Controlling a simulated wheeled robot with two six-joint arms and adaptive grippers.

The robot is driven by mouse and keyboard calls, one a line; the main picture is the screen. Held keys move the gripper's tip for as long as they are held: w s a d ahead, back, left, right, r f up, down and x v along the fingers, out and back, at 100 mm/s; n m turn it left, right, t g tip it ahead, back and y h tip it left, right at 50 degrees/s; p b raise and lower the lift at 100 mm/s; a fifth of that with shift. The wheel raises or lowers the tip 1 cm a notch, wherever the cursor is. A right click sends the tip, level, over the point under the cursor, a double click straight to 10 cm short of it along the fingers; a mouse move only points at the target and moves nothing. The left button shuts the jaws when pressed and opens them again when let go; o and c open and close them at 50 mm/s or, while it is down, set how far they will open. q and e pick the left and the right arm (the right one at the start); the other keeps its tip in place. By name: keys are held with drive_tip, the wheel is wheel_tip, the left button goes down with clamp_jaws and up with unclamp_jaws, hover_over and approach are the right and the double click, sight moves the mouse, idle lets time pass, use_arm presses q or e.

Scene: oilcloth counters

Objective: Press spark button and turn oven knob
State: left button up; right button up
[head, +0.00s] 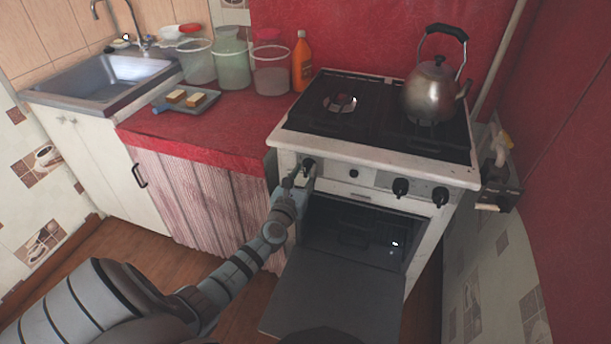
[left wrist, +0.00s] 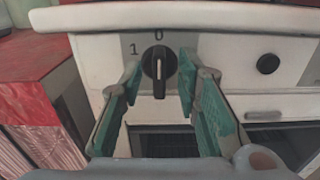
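My left gripper (left wrist: 160,82) is open, one finger on each side of the knob; contact is not visible. In the head view the left gripper (head: 303,176) is at the panel's left end. A round black button (left wrist: 268,64), likely the spark button, is right of the knob; it shows in the head view too (head: 354,174). My right gripper is out of view.
The oven door (head: 335,295) hangs open below the panel. Two more black knobs (head: 400,187) are on the right. A kettle (head: 432,92) stands on the stove. The red counter (head: 205,130) at left holds jars, an orange bottle (head: 302,62) and a tray (head: 200,104).

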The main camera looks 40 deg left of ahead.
use_arm(q)
drive_tip(key=shift+w+a, duration=0.15)
drive_tip(key=shift+w, duration=0.25)
clamp_jaws()
drive_tip(key=shift+n, duration=0.4)
drive_tip(key=n+b, duration=0.1)
drive_tip(key=n, duration=0.2)
drive_tip(key=shift+n+b, duration=0.4)
drive_tip(key=n+b, duration=0.1)
drive_tip(key=n, duration=0.1)
drive_tip(key=n+b, duration=0.1)
drive_tip(key=n, duration=0.2)
drive_tip(key=shift+s+a+f+n, duration=0.1)
drive_tip(key=shift+a+f+n, duration=0.05)
drive_tip(key=shift+n, duration=1.05)
